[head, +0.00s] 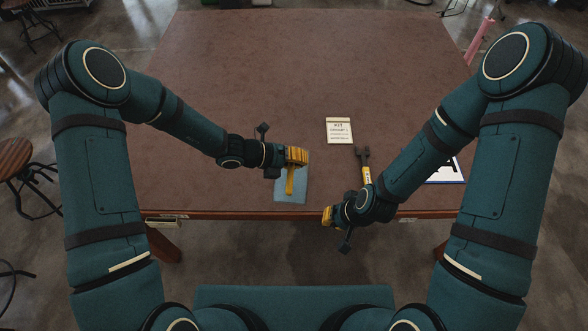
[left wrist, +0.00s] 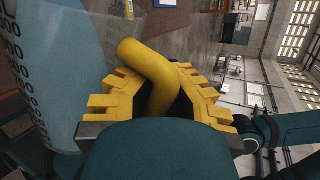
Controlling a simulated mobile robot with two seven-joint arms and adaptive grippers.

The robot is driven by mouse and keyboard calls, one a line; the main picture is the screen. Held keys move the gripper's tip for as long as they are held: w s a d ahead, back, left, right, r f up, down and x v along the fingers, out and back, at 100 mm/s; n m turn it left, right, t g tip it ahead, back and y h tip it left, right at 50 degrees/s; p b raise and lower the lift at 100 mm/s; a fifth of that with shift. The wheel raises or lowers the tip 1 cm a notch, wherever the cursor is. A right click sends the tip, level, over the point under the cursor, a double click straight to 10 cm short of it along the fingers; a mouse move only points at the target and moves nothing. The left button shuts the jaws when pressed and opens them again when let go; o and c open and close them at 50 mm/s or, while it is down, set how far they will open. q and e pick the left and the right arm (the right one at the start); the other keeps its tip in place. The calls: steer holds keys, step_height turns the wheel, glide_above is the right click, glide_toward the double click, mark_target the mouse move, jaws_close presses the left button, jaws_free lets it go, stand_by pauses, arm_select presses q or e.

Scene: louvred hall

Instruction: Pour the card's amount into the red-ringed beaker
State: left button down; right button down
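A pale blue see-through jug (head: 283,190) with a yellow handle (head: 290,181) shows in the head view near the table's front edge. In the left wrist view its wall (left wrist: 45,60) carries dark graduation marks, and its curved handle (left wrist: 150,65) runs between the finger pads. My left gripper (head: 297,157) is shut on this handle. Whether the jug touches the table is unclear. My right gripper (head: 328,215) is at the front edge, seen from the side; its fingers' opening is unclear. A card (head: 339,131) headed "KIT" lies mid-table; its smaller lines are unreadable. No red-ringed beaker shows.
A black and yellow tool (head: 365,168) lies beside my right forearm. A white, blue-edged sheet (head: 447,173) with a big letter lies partly behind that arm. Stools (head: 15,160) stand at left.

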mark_target(299, 177)
arm_select(q)
steer(key=shift+w+r+g, duration=0.3)
stand_by(2.5)
steer(key=shift+f+b, duration=0.2)
steer(key=shift+b, duration=0.15)
steer(key=shift+m+t+h, duration=0.3)
steer(key=shift+m+t, duration=0.4)
steer(key=shift+t, duration=0.2)
steer(key=s+f+b, duration=0.2)
steer(key=f+b, duration=0.1)
steer(key=b, duration=0.9)
steer(key=shift+s+a, duration=0.1)
steer(key=shift+s, duration=0.4)
steer(key=shift+r, duration=0.15)
